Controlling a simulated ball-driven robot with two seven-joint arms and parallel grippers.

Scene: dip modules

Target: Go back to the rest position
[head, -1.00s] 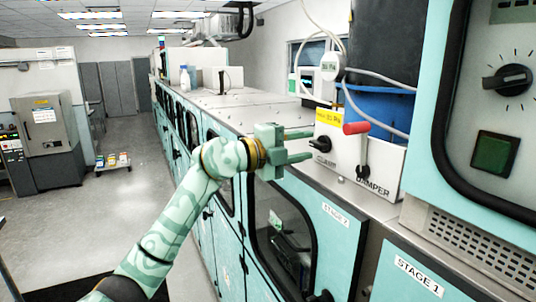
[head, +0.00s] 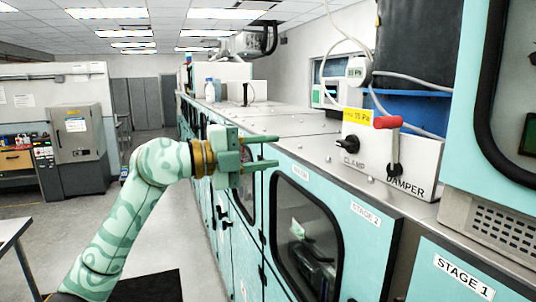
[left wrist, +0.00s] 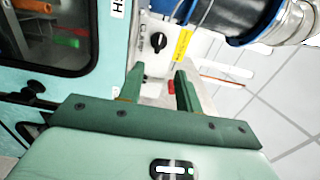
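My left gripper (head: 262,158) is in the head view, reaching in from the left in front of the turquoise machine. Its two fingers are apart with nothing between them. In the left wrist view the open fingers of the left gripper (left wrist: 158,84) point toward the clamp and damper panel. That panel (head: 415,165) carries a black clamp knob (head: 352,146) and a red-handled damper lever (head: 388,122). The clamp knob also shows in the left wrist view (left wrist: 157,42). The gripper is apart from the panel. My right gripper is in neither view.
The turquoise machine's STAGE 2 door (head: 350,245) and STAGE 1 door (head: 445,275) are on the right. A table edge (head: 15,235) is at the lower left. A grey oven (head: 75,145) stands farther back. Open floor lies along the machine's left side.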

